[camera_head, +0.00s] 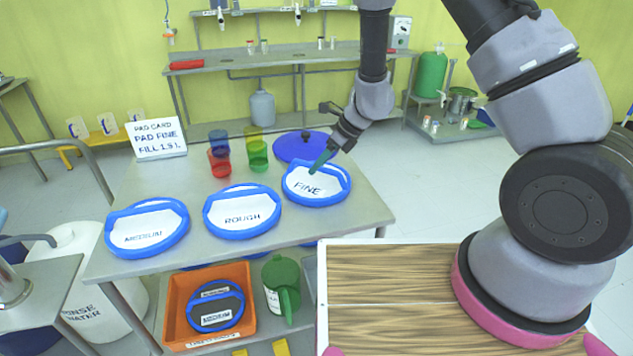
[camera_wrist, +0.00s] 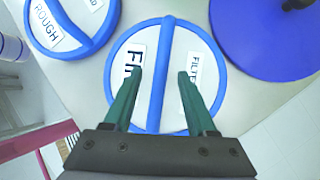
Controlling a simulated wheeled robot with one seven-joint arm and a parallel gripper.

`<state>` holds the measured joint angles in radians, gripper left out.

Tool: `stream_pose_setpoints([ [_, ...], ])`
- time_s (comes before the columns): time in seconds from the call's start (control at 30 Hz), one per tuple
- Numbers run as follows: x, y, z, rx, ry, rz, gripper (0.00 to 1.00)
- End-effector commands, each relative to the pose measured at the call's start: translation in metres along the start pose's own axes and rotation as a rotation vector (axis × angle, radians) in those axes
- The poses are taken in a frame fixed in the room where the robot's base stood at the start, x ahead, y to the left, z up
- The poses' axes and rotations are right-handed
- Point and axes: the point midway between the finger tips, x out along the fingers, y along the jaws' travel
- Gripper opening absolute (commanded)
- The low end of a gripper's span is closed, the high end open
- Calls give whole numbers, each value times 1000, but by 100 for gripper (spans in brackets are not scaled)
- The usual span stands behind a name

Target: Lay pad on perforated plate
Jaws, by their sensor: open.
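Three round white pads with blue rims and blue handle bars lie in a row on the grey table (camera_head: 172,213). A card (camera_head: 157,139) at the back left of the table reads "PAD CARD PAD FINE FILL 1.9 L". My gripper (camera_head: 318,168) is over the FINE pad. In the wrist view, my open gripper (camera_wrist: 160,78) has one green finger on each side of the FINE pad's handle bar (camera_wrist: 160,60). I cannot tell whether the fingers touch it. I cannot identify a perforated plate.
A blue lid (camera_head: 301,146) with a dark knob lies behind the FINE pad. Red, blue, yellow and green cups (camera_head: 257,156) stand mid-table. An orange crate (camera_head: 250,300) with another pad and a green jug (camera_head: 281,285) are below the table.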

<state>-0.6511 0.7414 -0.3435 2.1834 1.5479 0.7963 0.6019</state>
Motion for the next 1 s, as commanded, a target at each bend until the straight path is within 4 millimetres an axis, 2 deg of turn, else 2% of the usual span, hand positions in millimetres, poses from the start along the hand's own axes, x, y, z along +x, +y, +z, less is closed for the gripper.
stream_pose_setpoints([
  [0.03, 8, 0, -1, 0, 2, 0, 57],
  [0.17, 20, 0, 0, 0, 0, 0, 57],
  [0.4, 21, 0, 0, -1, -1, -1, 57],
  [0.43, 21, 0, 0, -1, -1, -1, 50],
  [0.5, 21, 0, 0, -1, -1, -1, 23],
  [0.57, 21, 0, 0, -1, -1, -1, 0],
  [1.0, 19, 0, 2, -1, -3, -1, 0],
])
